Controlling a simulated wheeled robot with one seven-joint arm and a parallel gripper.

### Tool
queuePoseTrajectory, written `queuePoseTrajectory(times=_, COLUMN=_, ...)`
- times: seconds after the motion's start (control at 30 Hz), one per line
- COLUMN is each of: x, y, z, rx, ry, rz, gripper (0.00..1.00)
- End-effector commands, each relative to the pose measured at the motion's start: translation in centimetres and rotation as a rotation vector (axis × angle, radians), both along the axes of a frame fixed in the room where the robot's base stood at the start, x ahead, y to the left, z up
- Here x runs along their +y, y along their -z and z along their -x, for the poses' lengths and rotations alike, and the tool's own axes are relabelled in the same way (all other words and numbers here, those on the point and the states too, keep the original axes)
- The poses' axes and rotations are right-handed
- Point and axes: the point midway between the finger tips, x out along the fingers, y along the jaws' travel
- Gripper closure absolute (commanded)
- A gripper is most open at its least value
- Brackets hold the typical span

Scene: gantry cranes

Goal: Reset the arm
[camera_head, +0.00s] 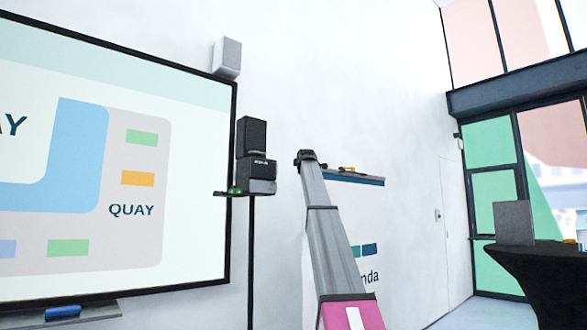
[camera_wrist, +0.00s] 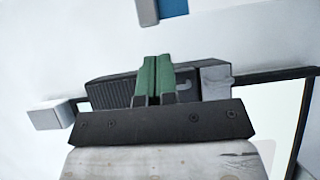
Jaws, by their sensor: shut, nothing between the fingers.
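My gripper (camera_wrist: 156,62) shows in the wrist view, with two green fingers standing side by side above a dark bar. The fingers are shut together with nothing between them. They appear in front of a dark ribbed box, but I cannot tell the distance. In the head view I cannot make out the gripper with certainty. A long grey tapered form with a dark top and a pink lower part rises in the middle there; I cannot tell whether it is part of my arm.
A large screen (camera_head: 190,220) fills the left, with a white speaker (camera_head: 227,57) above its corner. A black speaker (camera_head: 252,137) tops a slim pole stand. A white board (camera_head: 365,215) stands behind the grey form. A dark-covered table (camera_head: 540,275) is at the right.

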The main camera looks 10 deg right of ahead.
Motion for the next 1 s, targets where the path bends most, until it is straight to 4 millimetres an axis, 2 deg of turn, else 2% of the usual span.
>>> queuePoseTrajectory(times=0.13, x=-0.9, y=0.0, z=0.5, rx=0.0, ry=0.0, rz=-0.001, gripper=1.0)
queuePoseTrajectory(times=0.37, x=-1.0, y=0.1, z=0.6, rx=0.002, ry=-0.001, rz=-0.001, gripper=1.0)
queuePoseTrajectory(times=0.47, x=-0.8, y=1.6, z=0.5, rx=0.014, ry=-0.002, rz=-0.017, gripper=1.0)
queuePoseTrajectory(times=0.57, x=-0.4, y=5.7, z=0.2, rx=0.048, ry=-0.005, rz=-0.061, gripper=1.0)
queuePoseTrajectory(times=0.67, x=0.4, y=11.7, z=0.0, rx=0.101, ry=-0.005, rz=-0.132, gripper=1.0)
queuePoseTrajectory(times=0.8, x=1.7, y=20.9, z=0.0, rx=0.185, ry=0.002, rz=-0.247, gripper=1.0)
queuePoseTrajectory(times=0.87, x=2.3, y=24.8, z=0.2, rx=0.22, ry=0.008, rz=-0.297, gripper=1.0)
queuePoseTrajectory(times=1.0, x=3.7, y=33.8, z=1.2, rx=0.307, ry=0.03, rz=-0.41, gripper=1.0)
